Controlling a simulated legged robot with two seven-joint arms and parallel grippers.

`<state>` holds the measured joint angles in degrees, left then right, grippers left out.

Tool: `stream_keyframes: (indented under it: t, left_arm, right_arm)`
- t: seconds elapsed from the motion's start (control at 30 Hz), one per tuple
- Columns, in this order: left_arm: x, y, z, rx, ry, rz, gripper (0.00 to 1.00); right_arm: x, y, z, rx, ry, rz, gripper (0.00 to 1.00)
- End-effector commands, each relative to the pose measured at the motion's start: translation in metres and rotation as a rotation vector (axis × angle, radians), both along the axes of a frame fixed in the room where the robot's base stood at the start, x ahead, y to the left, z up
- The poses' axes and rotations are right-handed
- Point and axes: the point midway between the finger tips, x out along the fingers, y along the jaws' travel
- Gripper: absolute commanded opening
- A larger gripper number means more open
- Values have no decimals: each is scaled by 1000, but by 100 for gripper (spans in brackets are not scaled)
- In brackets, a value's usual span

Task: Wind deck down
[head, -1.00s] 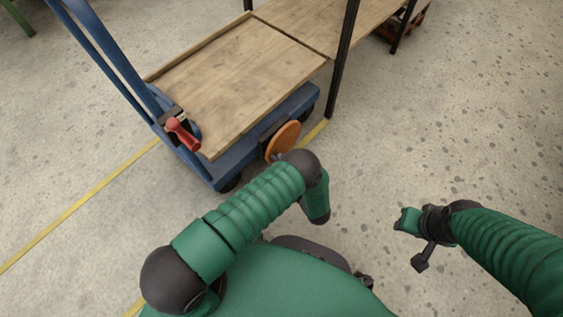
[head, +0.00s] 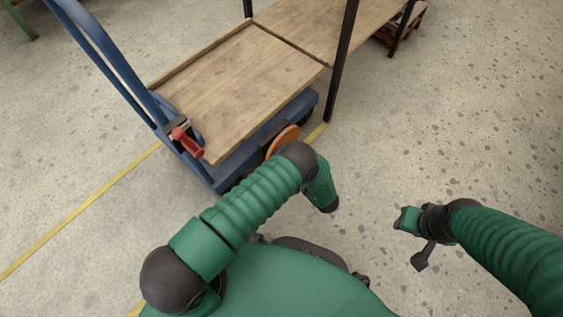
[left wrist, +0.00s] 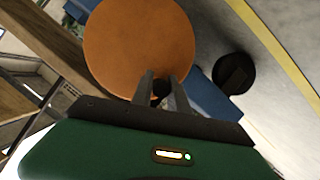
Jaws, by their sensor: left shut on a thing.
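A blue cart carries a wooden deck (head: 240,85). An orange wheel (head: 282,139) is on the cart's near side, partly behind my left arm; its round face fills the top middle of the left wrist view (left wrist: 138,40). My left gripper (left wrist: 161,92) is shut on the wheel's small dark knob (left wrist: 161,87), near the wheel's rim. In the head view my left arm hides this grip. A red handle (head: 188,142) is at the deck's near left corner. My right gripper (head: 425,255) hangs over bare floor at the right, away from the cart; its jaws are unclear.
A wooden bench (head: 325,25) with dark posts (head: 342,65) stands against the deck's far right end. The cart's blue push handle (head: 105,60) rises at the left. Yellow lines (head: 80,210) mark the floor. The floor at the right is clear.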

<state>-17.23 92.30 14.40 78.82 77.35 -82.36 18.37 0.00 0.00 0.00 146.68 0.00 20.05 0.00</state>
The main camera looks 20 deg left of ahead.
Motion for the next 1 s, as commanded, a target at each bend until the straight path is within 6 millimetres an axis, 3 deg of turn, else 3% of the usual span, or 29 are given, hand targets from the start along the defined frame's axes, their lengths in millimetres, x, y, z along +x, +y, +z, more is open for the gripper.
stream_keyframes:
  t: [0.33,0.83,0.87,1.0]
  left_arm:
    - [6,-4,8,43,129,-2,0]
    - [8,-5,9,48,144,-6,0]
    - [8,-5,9,48,144,-6,24]
    - [7,-4,9,50,144,-4,41]
  right_arm:
    - [0,0,3,0,0,0,36]
    - [0,0,3,0,0,0,36]
    - [0,0,3,0,0,0,36]
    - [0,0,3,0,0,0,36]
